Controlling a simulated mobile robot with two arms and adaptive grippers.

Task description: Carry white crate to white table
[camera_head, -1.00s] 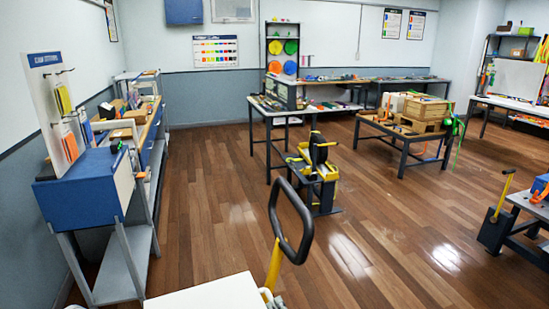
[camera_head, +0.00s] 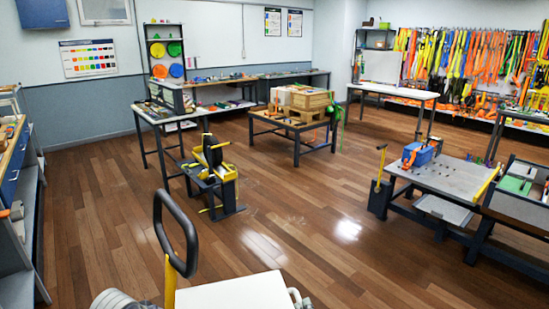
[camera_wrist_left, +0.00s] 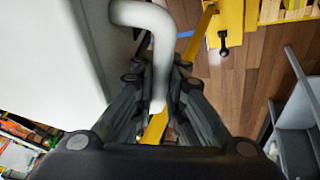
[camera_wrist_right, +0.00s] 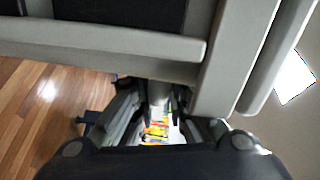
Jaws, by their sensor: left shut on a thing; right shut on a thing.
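The white crate (camera_head: 240,293) shows only as a pale flat top at the bottom edge of the head view, close in front of me. In the left wrist view its white side (camera_wrist_left: 50,55) fills the left. My left gripper (camera_wrist_left: 157,108) is shut on a pale curved tubular handle at the crate. My right gripper (camera_wrist_right: 160,100) is shut on a pale bar, mostly hidden between the fingers. In the head view both grippers are barely visible at the bottom edge. A white-topped table (camera_head: 393,91) stands far off at the back right, before the strap wall.
A black loop handle (camera_head: 174,232) on a yellow bar stands close at the left. A table with wooden crates (camera_head: 300,118) stands beyond; a grey workbench (camera_head: 440,178) is right. Floor between them is open.

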